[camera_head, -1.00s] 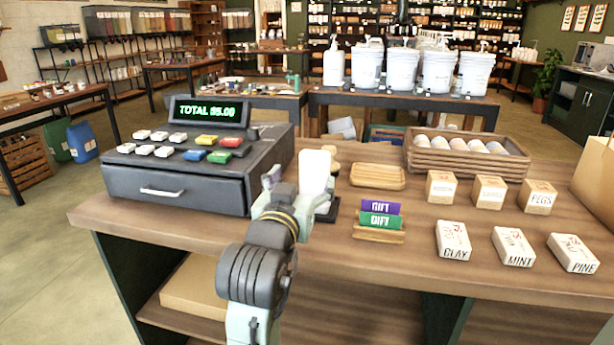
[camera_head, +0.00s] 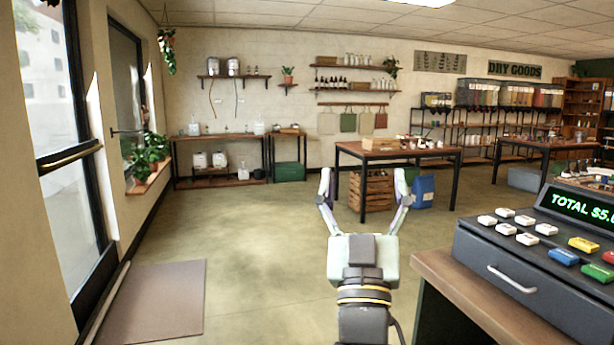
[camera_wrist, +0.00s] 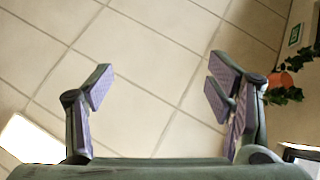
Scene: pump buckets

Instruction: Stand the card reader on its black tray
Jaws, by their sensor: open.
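Neither the card reader nor its black tray shows in either view now. My gripper (camera_head: 365,190) is open and empty, with its fingers pointing up and spread wide over the open floor, left of the counter (camera_head: 470,300). In the wrist view the two fingers of my gripper (camera_wrist: 158,85) are also wide apart, with only ceiling panels between them.
The grey cash register (camera_head: 535,255) stands on the counter at the lower right. A wooden table (camera_head: 400,152) with a crate and a blue container (camera_head: 423,190) are farther back. A brown mat (camera_head: 153,300) lies by the glass door at left. The middle floor is clear.

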